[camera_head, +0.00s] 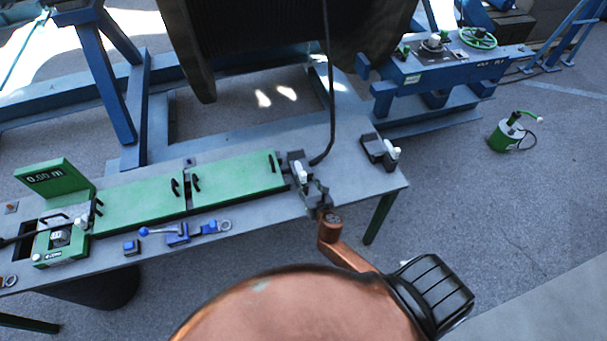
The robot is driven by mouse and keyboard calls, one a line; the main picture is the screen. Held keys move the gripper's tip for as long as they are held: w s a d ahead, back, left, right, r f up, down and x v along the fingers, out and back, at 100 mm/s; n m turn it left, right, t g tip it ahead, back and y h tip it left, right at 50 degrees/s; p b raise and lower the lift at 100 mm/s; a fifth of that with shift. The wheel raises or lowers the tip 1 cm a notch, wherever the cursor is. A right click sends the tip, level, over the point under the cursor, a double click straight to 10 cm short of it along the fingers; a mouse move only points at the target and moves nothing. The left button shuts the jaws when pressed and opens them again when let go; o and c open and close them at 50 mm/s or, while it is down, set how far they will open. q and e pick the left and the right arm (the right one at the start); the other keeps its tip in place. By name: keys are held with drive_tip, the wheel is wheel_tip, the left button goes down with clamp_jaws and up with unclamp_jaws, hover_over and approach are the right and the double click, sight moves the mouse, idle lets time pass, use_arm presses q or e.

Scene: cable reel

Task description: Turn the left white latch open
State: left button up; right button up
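A white latch (301,172) stands on a dark clamp block at the right end of the green panels, beside the black cable. A second white latch (393,152) sits on a dark block further right, near the table's right end. Another white-topped part (81,222) shows on the green measuring unit at the far left. My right gripper (314,194) is small and dark at the end of my copper-coloured arm, just below the first latch. It overlaps the clamp block in the view, so contact and finger opening cannot be told. My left gripper is not in view.
The grey table (345,150) carries green panels (235,174), a display reading 0.00 m (50,178) and blue tools (178,236). A black cable (331,100) hangs from the large dark reel (270,40). A green canister (505,136) stands on the floor at right.

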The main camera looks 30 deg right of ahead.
sight(304, 178)
drive_tip(key=x, duration=0.7)
drive_tip(key=shift+d+f+b, duration=0.1)
drive_tip(key=shift+b, duration=0.3)
drive_tip(key=shift+s, duration=0.1)
drive_tip(key=shift+c, duration=0.2)
clamp_jaws()
